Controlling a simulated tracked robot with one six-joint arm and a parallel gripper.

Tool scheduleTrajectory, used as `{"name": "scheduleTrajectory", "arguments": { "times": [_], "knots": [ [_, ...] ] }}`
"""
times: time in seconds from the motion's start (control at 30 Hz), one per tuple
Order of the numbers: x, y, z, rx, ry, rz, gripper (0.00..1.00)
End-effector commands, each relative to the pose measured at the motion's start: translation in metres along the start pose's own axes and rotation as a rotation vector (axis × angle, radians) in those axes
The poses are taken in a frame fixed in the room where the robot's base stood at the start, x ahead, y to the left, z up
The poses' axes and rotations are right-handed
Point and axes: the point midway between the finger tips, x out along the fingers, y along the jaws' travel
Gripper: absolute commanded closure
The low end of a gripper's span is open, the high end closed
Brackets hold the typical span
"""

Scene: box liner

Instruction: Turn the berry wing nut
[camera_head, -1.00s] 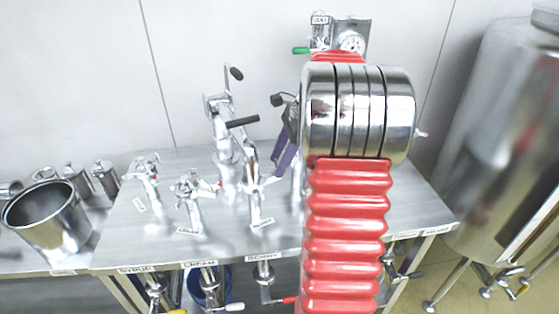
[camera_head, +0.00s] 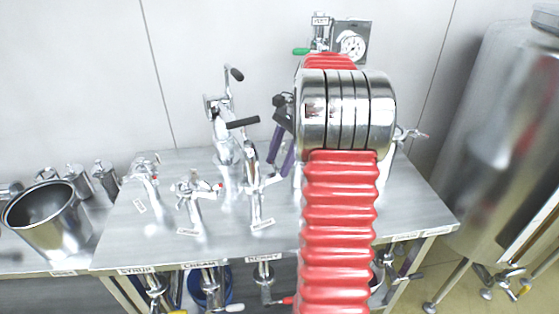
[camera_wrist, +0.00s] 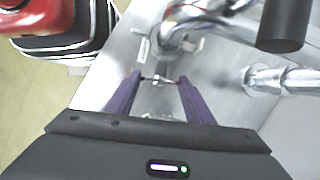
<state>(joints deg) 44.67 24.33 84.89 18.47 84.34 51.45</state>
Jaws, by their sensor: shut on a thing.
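My gripper (camera_head: 276,165) has purple fingers and reaches down at the middle of the steel table, beside the upright pipe above the BERRY label (camera_head: 264,258). In the wrist view my gripper (camera_wrist: 159,79) is shut on a small thin metal wing nut (camera_wrist: 157,80), with one finger at each end of it. This looks like the berry wing nut. In the head view the nut is too small and too near the fingers to make out. The pipe's fitting (camera_head: 250,180) shows just left of the fingers.
Two more valve pipes stand to the left, the cream one (camera_head: 195,195) and the syrup one (camera_head: 146,175). A tall pipe with a black handle (camera_head: 242,122) rises close to the gripper. A steel pot (camera_head: 48,220) is at far left, a large tank (camera_head: 500,130) at right.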

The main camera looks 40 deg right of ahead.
Motion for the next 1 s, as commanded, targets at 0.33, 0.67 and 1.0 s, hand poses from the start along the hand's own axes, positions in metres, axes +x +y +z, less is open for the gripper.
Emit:
{"name": "scheduleTrajectory", "arguments": {
  "times": [0.33,0.67,1.0],
  "knots": [
    [-0.001,-0.001,0.000,0.001,0.002,-0.003,0.33],
    [-0.003,-0.001,0.000,0.001,0.001,-0.002,0.33],
    [-0.043,-0.001,-0.001,0.002,0.003,-0.005,0.33]
  ]
}}
